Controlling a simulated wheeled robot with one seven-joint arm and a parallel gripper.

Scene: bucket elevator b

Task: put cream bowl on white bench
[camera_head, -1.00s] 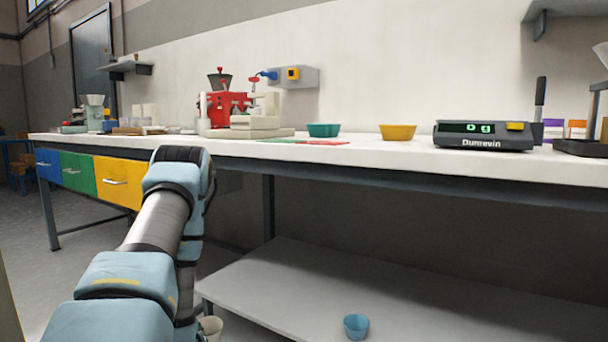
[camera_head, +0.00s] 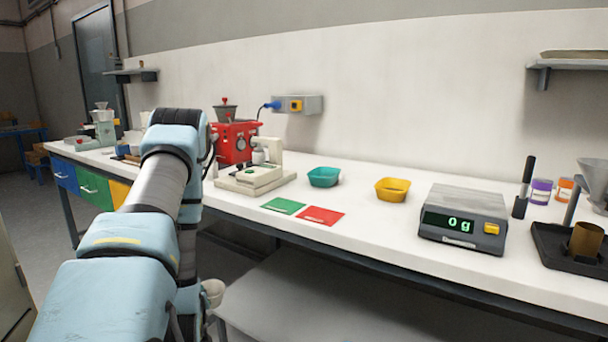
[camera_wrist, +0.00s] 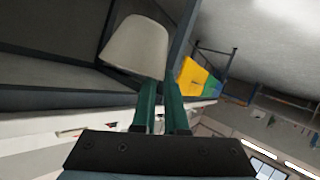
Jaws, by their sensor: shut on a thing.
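The cream bowl (camera_wrist: 138,46) is held at the fingertips of my gripper (camera_wrist: 162,88) in the wrist view. The green fingers are shut on it, and the bowl looks tilted in this turned view. In the head view a small part of the bowl (camera_head: 213,291) shows at the right edge of my arm, below the bench top; my arm hides the rest and the gripper. The white bench (camera_head: 362,229) runs across the head view, its top higher than the bowl.
On the bench stand a red machine (camera_head: 233,142), a cream device (camera_head: 256,178), a teal bowl (camera_head: 323,177), a yellow bowl (camera_head: 392,189) and a scale (camera_head: 463,218) reading 0 g. Green (camera_head: 284,206) and red (camera_head: 321,215) cards lie flat. A lower shelf (camera_head: 290,300) sits beneath.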

